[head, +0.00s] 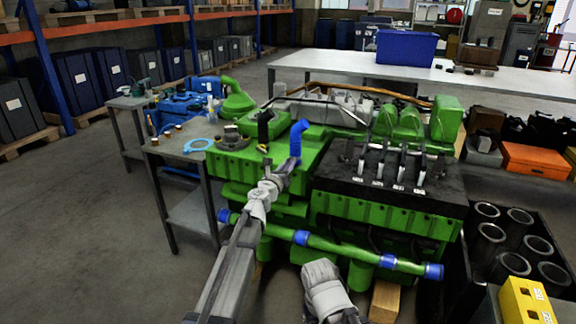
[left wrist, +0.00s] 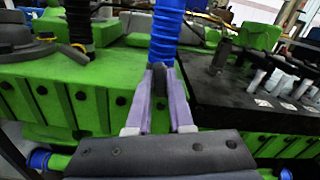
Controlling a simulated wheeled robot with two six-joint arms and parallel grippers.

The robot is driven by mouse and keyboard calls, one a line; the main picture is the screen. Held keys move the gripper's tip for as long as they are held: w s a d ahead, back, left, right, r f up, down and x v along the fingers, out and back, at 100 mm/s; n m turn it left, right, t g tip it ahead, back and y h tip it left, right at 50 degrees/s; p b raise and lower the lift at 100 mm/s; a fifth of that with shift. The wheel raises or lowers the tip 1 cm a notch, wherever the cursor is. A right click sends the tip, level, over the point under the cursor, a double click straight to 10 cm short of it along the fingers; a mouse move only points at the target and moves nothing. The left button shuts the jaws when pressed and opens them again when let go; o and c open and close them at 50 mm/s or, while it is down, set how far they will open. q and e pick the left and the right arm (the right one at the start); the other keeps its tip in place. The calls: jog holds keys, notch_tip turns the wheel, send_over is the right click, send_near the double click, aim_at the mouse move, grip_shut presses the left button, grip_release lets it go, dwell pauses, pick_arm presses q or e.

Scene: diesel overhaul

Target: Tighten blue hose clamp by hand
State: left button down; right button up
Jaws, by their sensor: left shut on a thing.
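The blue hose (head: 296,138) stands upright on the green engine (head: 245,160) in the head view, bent at its top. Its ribbed lower part (left wrist: 166,35) is close up in the left wrist view. My left gripper (head: 288,168) is at the foot of this hose. In the left wrist view its two fingers (left wrist: 159,80) come together on a small dark piece, which I take for the blue hose clamp; the fingers mostly hide it. The clamp's band cannot be made out. My right gripper's jaws are not in view.
A black head with upright metal parts (head: 400,165) lies right of the hose. A black ribbed hose (left wrist: 79,25) stands to the left. A green pipe with blue joints (head: 340,247) runs along the front. A crate of cylinder liners (head: 455,290) stands right; open floor lies left.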

pick_arm(q)
jog(key=shift+d+m, duration=0.1)
jog(key=shift+m, duration=3)
jog(key=shift+s+m, duration=0.1)
jog(key=shift+m, duration=0.2)
jog(key=c, duration=0.8)
grip_release()
jog(key=shift+s, duration=0.1)
jog(key=v, duration=0.7)
jog(key=shift+s, duration=0.25)
